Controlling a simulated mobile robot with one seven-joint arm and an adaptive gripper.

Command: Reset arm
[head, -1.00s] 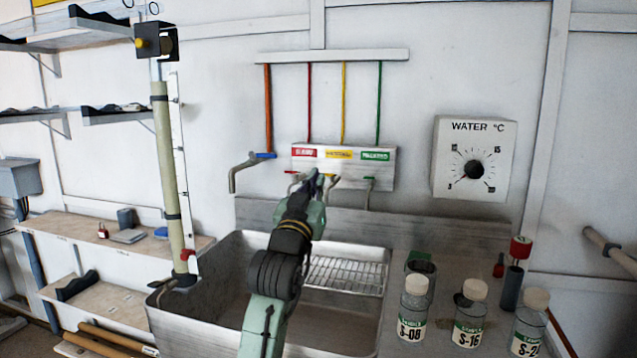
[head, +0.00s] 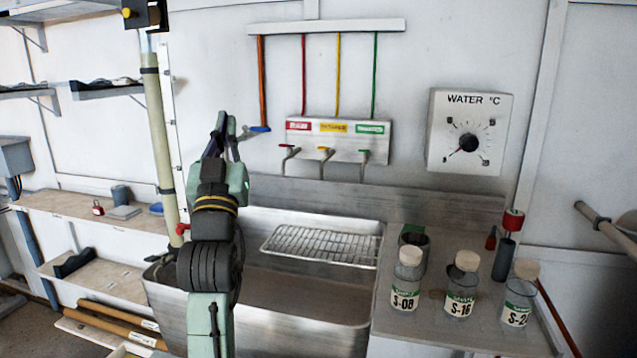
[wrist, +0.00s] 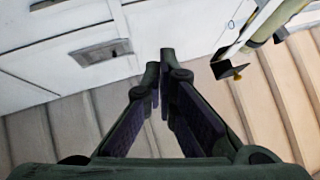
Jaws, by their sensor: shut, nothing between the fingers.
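My gripper (head: 226,128) points upward in the head view, in front of the wall and left of the coloured taps. It is shut and empty. In the wrist view my gripper (wrist: 158,68) shows its two dark fingers meeting at the tips, with nothing between them. My arm rises in front of the left part of the sink (head: 290,295) and hides some of it. The fingertips look apart from the blue-handled tap (head: 259,129) to their right, though depth is hard to judge.
A tap panel (head: 340,142) is above the sink with its wire rack (head: 325,245). Sample bottles S-08 (head: 405,285), S-16 (head: 461,290) and a third (head: 518,300) stand right. A tall tube (head: 158,130) stands close left of my arm. A water dial (head: 468,135) is on the wall.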

